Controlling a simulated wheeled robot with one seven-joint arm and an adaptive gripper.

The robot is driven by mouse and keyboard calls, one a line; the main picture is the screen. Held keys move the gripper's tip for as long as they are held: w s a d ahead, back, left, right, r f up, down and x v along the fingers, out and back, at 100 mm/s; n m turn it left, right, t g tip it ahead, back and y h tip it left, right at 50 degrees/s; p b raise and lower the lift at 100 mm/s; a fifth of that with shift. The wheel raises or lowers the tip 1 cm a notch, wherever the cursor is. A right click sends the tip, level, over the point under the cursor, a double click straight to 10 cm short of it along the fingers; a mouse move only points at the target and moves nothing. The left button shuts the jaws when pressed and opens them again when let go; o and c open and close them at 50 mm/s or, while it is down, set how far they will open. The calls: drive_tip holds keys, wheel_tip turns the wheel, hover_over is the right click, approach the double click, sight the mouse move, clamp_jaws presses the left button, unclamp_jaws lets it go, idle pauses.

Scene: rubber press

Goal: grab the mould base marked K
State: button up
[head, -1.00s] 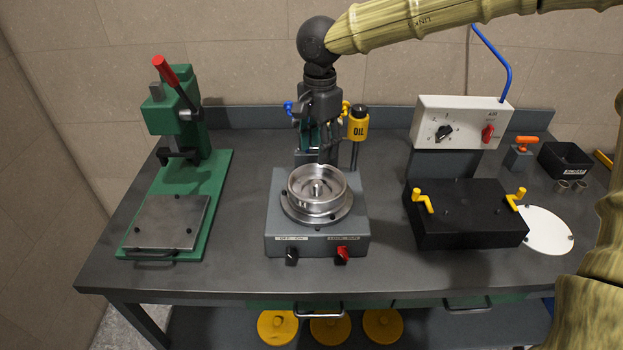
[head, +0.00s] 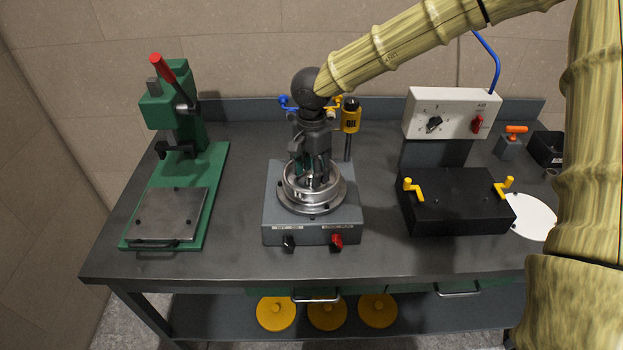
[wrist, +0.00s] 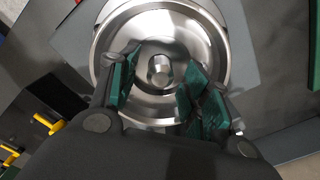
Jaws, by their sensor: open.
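A round shiny metal base (head: 289,193) with a raised rim and a small central post sits on a grey box (head: 281,224) in the middle of the bench. I cannot read a K on it or on anything else. My gripper (head: 314,181) points down, with its fingertips inside or just above the rim. In the wrist view the base (wrist: 209,40) lies under the gripper (wrist: 160,84). The green-padded fingers are open on either side of the central post (wrist: 161,70). I see no clear contact with it. The fingers hide part of the base.
A green hand press (head: 205,175) with a red lever stands at the left. A black block (head: 455,205) with yellow handles and a white control box (head: 455,112) are at the right. Bare bench top lies in front.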

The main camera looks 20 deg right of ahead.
drive_tip(key=shift+s, duration=0.15)
clamp_jaws()
drive_tip(key=shift+w+r, duration=0.2)
drive_tip(key=shift+r, duration=0.05)
